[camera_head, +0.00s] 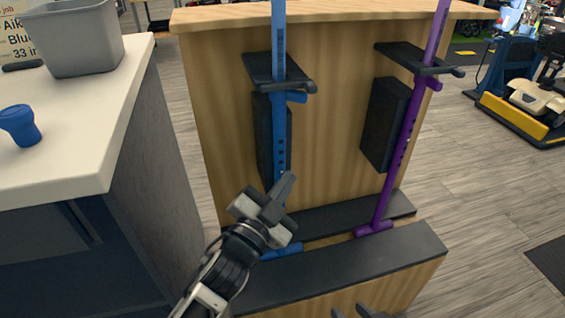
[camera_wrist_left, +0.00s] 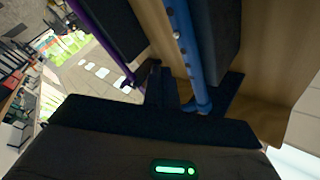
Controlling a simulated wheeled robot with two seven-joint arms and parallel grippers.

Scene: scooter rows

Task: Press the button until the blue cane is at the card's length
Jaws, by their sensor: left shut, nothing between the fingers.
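The blue cane (camera_head: 279,130) stands upright against the wooden stand, with a row of dark holes along its shaft. It also shows in the wrist view (camera_wrist_left: 187,45), where a small pale dot, apparently the button (camera_wrist_left: 176,35), sits on the shaft. My left gripper (camera_head: 288,180) is shut and empty, its tip in front of the lower shaft. The card (camera_head: 15,40) at the upper left reads "Blu" and "33 in", partly cut off. My right gripper (camera_head: 352,312) barely shows at the bottom edge, its tips apart.
A purple cane (camera_head: 405,135) stands to the right on the same wooden stand (camera_head: 335,60). A black-topped ledge (camera_head: 350,265) runs in front. A white counter (camera_head: 75,130) at left bears a grey bin (camera_head: 80,40) and a blue cup (camera_head: 20,125).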

